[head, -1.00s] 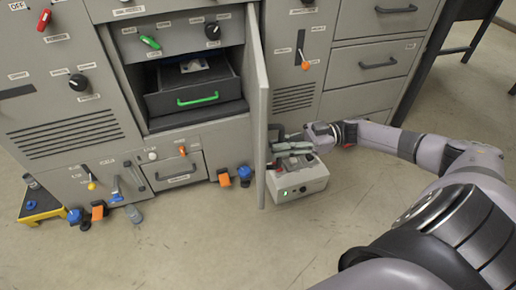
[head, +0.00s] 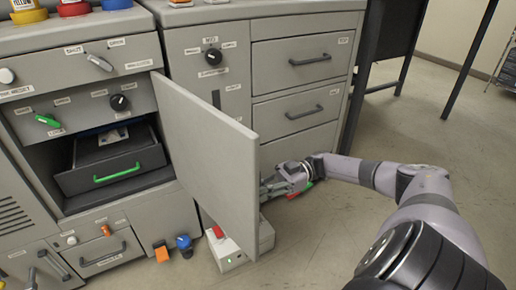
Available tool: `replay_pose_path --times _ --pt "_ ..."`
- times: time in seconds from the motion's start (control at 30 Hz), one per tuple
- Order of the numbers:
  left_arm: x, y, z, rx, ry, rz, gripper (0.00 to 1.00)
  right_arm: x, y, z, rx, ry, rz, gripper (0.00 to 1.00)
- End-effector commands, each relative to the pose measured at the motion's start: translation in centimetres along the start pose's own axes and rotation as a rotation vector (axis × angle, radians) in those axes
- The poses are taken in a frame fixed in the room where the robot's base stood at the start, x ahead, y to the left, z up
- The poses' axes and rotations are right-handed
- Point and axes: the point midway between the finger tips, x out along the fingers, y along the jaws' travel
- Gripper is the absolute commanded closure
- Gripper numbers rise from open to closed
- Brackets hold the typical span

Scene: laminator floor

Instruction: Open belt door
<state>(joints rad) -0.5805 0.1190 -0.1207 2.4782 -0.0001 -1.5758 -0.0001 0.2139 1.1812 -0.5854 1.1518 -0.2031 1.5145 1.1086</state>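The belt door is a plain grey panel (head: 205,145). It stands swung open from the right side of the cabinet opening, with its inner face showing and its free edge out to the right. My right gripper (head: 268,187) is low behind the door's free edge, on the outer side. The panel partly hides its fingers, so I cannot tell whether they are shut or touch a handle. My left gripper is not in view.
A dark drawer (head: 110,170) with a green handle sits in the opening. A light grey box (head: 228,255) with a red part stands on the floor under the door. Drawers (head: 300,60) flank the door on the right.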

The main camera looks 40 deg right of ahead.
Motion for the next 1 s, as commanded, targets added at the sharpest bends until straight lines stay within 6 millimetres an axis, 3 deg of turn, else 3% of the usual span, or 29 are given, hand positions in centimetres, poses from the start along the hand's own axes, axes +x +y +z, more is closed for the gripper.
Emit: replay_pose_path --times 0.37,0.4,0.7,1.0 --pt "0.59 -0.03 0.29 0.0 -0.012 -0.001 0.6 -0.06 -0.12 0.36 0.007 -0.008 -0.002 1.0" --pt "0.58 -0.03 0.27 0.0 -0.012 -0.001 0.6 -0.06 -0.12 0.37 0.007 -0.009 -0.002 0.87" --pt "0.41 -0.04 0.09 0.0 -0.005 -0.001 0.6 -0.04 -0.04 0.19 0.003 -0.005 -0.001 0.67" --pt "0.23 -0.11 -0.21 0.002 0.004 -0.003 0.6 -0.12 0.02 0.11 0.001 -0.003 0.0 0.67"
